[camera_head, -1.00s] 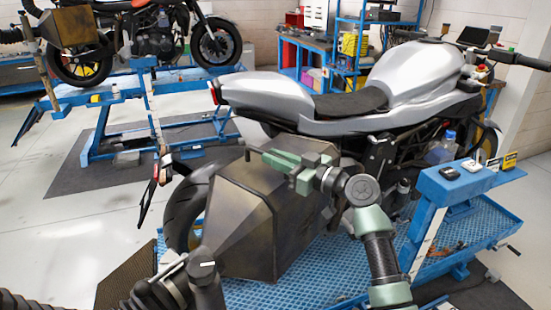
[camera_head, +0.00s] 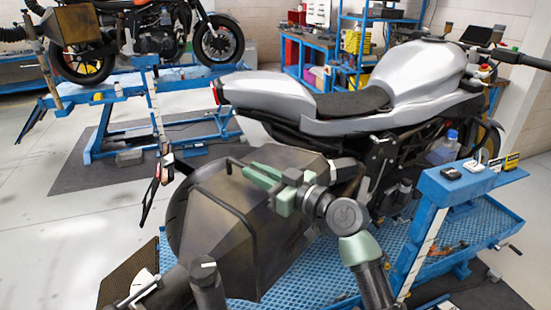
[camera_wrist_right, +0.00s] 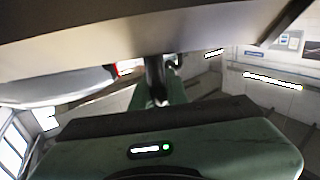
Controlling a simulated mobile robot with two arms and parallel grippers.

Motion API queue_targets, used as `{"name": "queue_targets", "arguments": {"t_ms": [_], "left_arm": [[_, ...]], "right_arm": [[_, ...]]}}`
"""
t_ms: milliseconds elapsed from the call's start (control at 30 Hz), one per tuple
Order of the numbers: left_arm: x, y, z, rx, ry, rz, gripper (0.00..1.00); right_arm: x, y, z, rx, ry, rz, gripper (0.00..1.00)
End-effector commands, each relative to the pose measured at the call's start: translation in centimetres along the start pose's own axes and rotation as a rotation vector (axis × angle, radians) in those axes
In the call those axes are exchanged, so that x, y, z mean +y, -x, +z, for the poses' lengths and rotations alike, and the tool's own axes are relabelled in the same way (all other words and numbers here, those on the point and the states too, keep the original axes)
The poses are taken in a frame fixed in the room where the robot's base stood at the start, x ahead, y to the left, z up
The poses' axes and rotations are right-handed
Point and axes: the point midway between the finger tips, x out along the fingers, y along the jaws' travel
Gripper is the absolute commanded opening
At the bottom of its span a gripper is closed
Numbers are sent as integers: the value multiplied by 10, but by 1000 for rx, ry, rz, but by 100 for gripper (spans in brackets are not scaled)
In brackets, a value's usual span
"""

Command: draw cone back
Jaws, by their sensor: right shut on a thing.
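The cone (camera_head: 215,235) is a large dark bronze, angular hood beside the silver motorbike's rear wheel. A thin dark bar handle (camera_head: 238,217) runs over it. My right gripper (camera_head: 262,179), green with dark joints, is shut on the handle at the cone's upper side. A dark cylinder (camera_head: 345,169), seemingly the exhaust end, shows just right of the cone; I cannot tell whether the two overlap. In the right wrist view the cone's wall (camera_wrist_right: 150,42) fills the top, and a dark bar stands between the green fingers (camera_wrist_right: 160,98). My left gripper is not in view.
The motorbike (camera_head: 335,105) stands on a blue lift (camera_head: 390,265). A post carrying small devices (camera_head: 465,180) rises at the right. Another bike (camera_head: 155,40) on a lift is behind at the left. Open floor (camera_head: 60,235) lies to the left.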

Motion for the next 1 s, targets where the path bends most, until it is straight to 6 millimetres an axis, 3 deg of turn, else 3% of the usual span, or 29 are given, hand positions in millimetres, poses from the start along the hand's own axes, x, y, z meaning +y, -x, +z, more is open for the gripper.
{"name": "queue_targets", "arguments": {"t_ms": [33,100,233,367,633,667,733,1000], "left_arm": [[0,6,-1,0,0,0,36],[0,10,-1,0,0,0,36],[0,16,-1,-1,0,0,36],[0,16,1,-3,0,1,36],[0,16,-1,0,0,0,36],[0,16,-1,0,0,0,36],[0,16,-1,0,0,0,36],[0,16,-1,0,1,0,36]], "right_arm": [[-19,0,3,-13,-2,-11,0],[-37,0,3,-14,-3,-10,0],[-59,0,2,-12,-2,-7,0],[-69,0,2,-11,-3,-8,0],[-70,0,4,-12,-4,-9,0],[-70,0,4,-12,-4,-9,17],[-69,0,4,-12,-4,-9,36],[-67,1,1,-6,-2,-5,36]]}}
